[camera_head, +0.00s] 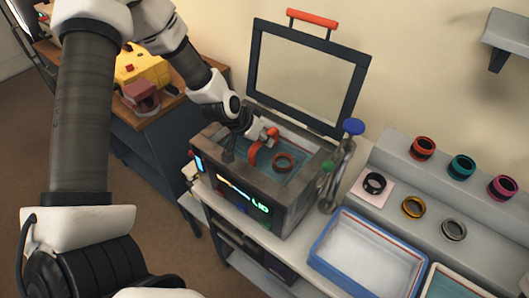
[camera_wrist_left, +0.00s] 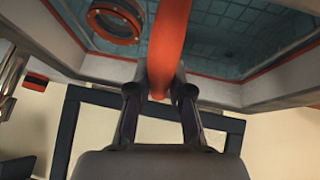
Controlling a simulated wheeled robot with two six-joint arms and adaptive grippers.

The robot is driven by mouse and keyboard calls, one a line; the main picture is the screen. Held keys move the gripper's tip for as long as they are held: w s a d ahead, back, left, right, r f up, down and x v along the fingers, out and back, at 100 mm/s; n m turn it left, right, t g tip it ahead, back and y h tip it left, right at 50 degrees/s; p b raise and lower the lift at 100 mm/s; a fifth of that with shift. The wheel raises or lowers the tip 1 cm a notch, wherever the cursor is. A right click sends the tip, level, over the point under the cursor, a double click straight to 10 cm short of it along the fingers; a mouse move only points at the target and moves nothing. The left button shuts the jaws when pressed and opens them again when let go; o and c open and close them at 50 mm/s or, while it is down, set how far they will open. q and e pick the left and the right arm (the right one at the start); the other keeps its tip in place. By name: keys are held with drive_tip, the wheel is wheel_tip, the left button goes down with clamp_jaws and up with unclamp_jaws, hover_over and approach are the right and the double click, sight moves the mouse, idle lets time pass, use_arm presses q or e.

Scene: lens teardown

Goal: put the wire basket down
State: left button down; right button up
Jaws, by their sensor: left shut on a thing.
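The wire basket (camera_head: 300,176) shows as a teal mesh floor with an orange-red arched handle (camera_wrist_left: 168,42). It sits inside the open tank of the grey cleaner (camera_head: 252,205); I cannot tell whether it rests on the bottom. An orange-red ring (camera_head: 284,163) lies in it and also shows in the left wrist view (camera_wrist_left: 115,20). My left gripper (camera_head: 264,139) is over the tank, shut on the handle, with its fingers on either side of it in the left wrist view (camera_wrist_left: 160,92). My right gripper is out of view.
The cleaner's dark-framed lid (camera_head: 352,97) stands open behind the tank. Bottles (camera_head: 335,178) stand close at its right. A blue-rimmed tray (camera_head: 318,264) lies in front right. Several coloured rings sit on the stepped rack (camera_head: 385,150). A yellow machine (camera_head: 145,65) stands at left.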

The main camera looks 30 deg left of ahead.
sight(263, 157)
use_arm(q)
wheel_tip(263, 157, down, 3)
drive_tip(key=shift+w+d+r, duration=0.1)
drive_tip(key=shift+w, duration=0.05)
drive_tip(key=shift+r, duration=0.1)
drive_tip(key=shift+s, duration=0.2)
drive_tip(key=shift+f, duration=0.2)
drive_tip(key=c, duration=1.1)
unclamp_jaws()
drive_tip(key=shift+o, duration=0.2)
drive_tip(key=p+v, duration=0.9)
drive_tip(key=v, duration=0.3)
drive_tip(key=shift+r+p, duration=0.15)
drive_tip(key=shift+p, duration=0.15)
